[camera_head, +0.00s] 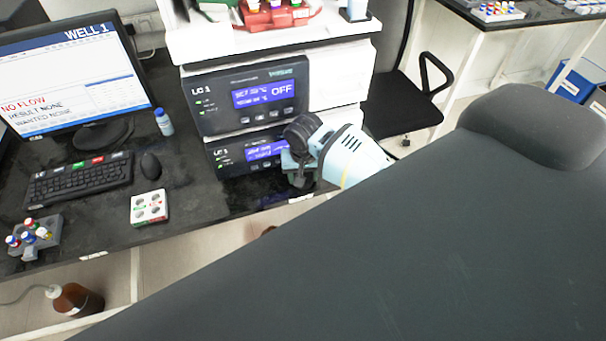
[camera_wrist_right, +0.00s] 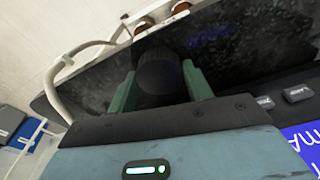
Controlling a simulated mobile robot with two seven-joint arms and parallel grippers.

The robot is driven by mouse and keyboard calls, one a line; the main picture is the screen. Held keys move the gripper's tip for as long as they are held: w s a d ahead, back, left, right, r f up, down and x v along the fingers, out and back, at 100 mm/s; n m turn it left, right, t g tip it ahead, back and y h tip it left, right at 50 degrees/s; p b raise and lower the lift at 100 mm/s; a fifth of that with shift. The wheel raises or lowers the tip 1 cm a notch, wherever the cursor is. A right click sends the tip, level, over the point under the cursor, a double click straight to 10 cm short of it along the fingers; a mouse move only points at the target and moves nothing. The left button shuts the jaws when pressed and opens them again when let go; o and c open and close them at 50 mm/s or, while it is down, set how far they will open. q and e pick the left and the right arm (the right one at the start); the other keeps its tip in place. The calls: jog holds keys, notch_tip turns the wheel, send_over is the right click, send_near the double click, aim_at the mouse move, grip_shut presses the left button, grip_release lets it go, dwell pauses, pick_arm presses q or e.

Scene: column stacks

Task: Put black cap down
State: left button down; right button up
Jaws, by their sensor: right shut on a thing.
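The black cap (camera_wrist_right: 163,75) is a dark round piece between the two green fingers of my right gripper (camera_wrist_right: 162,88) in the wrist view. The fingers are shut on it from both sides. In the head view my right gripper (camera_head: 297,165) is in front of the lower LC 1 unit (camera_head: 230,152), near the front edge of the dark bench (camera_head: 200,200). The gap between the cap and the bench top cannot be judged. My left gripper is not in view.
A white-and-red holder (camera_head: 149,207), a mouse (camera_head: 151,166) and a keyboard (camera_head: 78,180) lie left of the gripper. A vial rack (camera_head: 35,238) stands at the far left. A brown bottle (camera_head: 76,299) stands below the bench. Bare bench lies between the holder and the gripper.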

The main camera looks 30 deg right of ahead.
jog(key=shift+f, duration=0.15)
jog(key=o, duration=0.9)
jog(key=shift+o, duration=0.2)
notch_tip(320, 180, up, 12)
jog(key=s, duration=0.1)
jog(key=s+a+f+n+t+y, duration=0.1)
jog(key=s+a+f+n+t, duration=0.1)
jog(key=s+a+f, duration=0.45)
jog(key=s+a+f+n+t+y, duration=0.2)
jog(key=s+f, duration=0.2)
jog(key=f, duration=0.6)
jog(key=s+f+n+t, duration=0.2)
jog(key=s+n+t, duration=0.1)
jog(key=s, duration=1.2)
jog(key=shift+s+a+t+h, duration=0.3)
jog(key=shift+s+t, duration=0.1)
jog(key=shift+t, duration=0.3)
